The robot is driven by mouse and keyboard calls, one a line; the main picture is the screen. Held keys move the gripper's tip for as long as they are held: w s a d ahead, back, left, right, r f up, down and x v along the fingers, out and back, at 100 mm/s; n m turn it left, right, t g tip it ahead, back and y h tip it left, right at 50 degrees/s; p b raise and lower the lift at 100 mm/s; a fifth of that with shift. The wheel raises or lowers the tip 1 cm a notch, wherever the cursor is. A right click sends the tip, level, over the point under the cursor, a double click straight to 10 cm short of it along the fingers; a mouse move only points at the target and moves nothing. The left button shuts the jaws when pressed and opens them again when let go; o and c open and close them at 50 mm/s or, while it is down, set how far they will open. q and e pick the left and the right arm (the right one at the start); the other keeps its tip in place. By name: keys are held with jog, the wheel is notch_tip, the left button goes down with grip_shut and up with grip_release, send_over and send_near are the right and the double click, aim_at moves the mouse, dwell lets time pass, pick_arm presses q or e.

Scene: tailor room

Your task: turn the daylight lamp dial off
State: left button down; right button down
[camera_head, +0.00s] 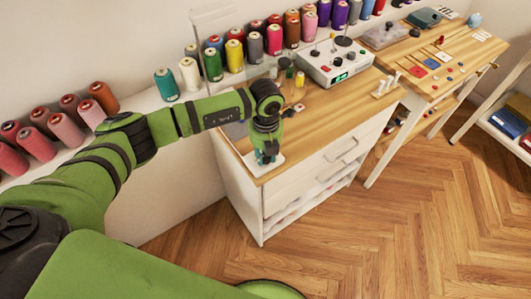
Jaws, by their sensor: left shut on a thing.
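My left gripper (266,155) points down at the near left corner of the wooden cabinet top. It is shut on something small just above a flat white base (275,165). What lies between the fingers is hidden by the gripper, so I cannot make out the dial or its setting. A pale, see-through upright panel (211,22) stands behind my left arm and may belong to the daylight lamp; I cannot tell whether it is lit. My right gripper is out of view.
A white device (335,62) with a green display stands at the back of the cabinet top. Several thread spools line the ledge behind. A small white piece (384,86) sits near the right edge. A second table (440,62) holds small items. The front floor is clear.

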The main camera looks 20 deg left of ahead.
pick_arm(q)
jog(key=shift+w+r+n, duration=0.1)
jog(key=shift+w+n, duration=0.05)
jog(key=shift+n, duration=0.15)
jog(key=c, duration=1)
grip_release()
notch_tip(320, 180, up, 12)
jog(key=shift+f, duration=0.1)
